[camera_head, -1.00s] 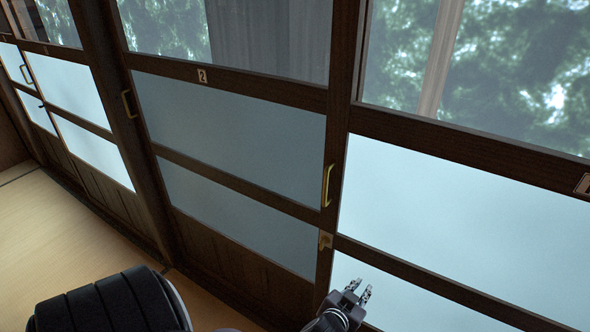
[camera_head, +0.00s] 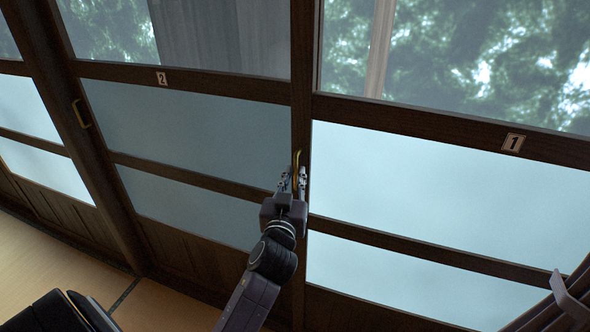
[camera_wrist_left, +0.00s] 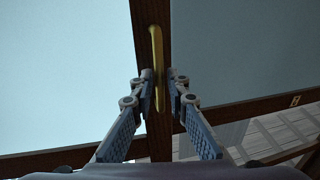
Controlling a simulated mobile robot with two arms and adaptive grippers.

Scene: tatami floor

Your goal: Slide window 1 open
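Window 1 (camera_head: 420,185) is the bright frosted sliding panel on the right, with a "1" label (camera_head: 513,142) on its rail. A vertical brass handle (camera_head: 297,160) is on the dark upright at its left edge. My left gripper (camera_head: 294,177) is at this handle in the head view, its fingers partly covering the handle's lower part. In the left wrist view, the open left fingers (camera_wrist_left: 159,77) stand on either side of the upright handle (camera_wrist_left: 156,45). A gap shows on the right side; contact on the left is unclear. My right gripper is not in view.
Window 2 (camera_head: 190,130), a duller panel with a "2" label (camera_head: 161,78), is left of the upright. Another brass handle (camera_head: 81,113) is farther left. Tatami floor (camera_head: 40,260) is at lower left. Part of my body shows at the bottom left.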

